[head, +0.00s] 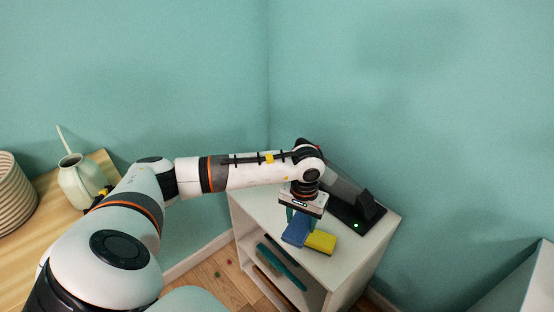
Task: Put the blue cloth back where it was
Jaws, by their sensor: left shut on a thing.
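The blue cloth (296,231) is a small folded piece at the top of the white shelf unit, near its left front edge. My left gripper (297,218) points down over it and is shut on it. The gripper's body hides part of the cloth, and I cannot tell whether the cloth touches the shelf top. A yellow cloth (320,242) lies just to the right of the blue one, close against it. My right gripper is not in view.
The white shelf unit (345,262) stands in the corner, with teal items (283,266) on a lower shelf. A black device (362,212) with a green light sits behind the cloths. At left, a wooden table (22,247) holds a watering can (80,182) and a ribbed pot (12,185).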

